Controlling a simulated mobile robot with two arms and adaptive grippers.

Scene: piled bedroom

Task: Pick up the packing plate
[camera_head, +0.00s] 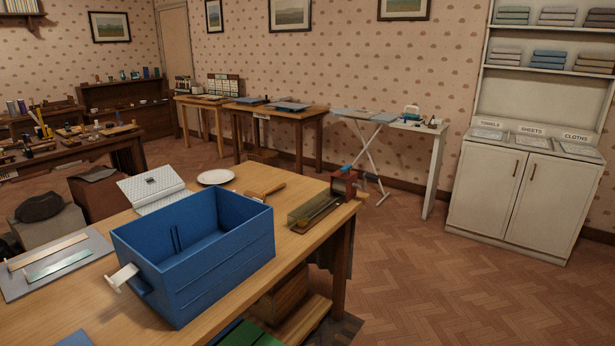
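A white round plate (215,177), the only plate I see, lies flat on the wooden table (290,260), near its far edge. It is behind the blue crate (195,285) and right of a white open booklet or panel with a grid (152,187). The crate is open at the top and looks empty in the part I can see. Neither of my grippers is in view.
A wooden-handled tool (266,191) lies right of the plate. A narrow tray (314,212) and a red clamp-like thing (345,184) are by the right edge. A small white piece (122,278) sticks out from the crate's left end. Floor at right is clear.

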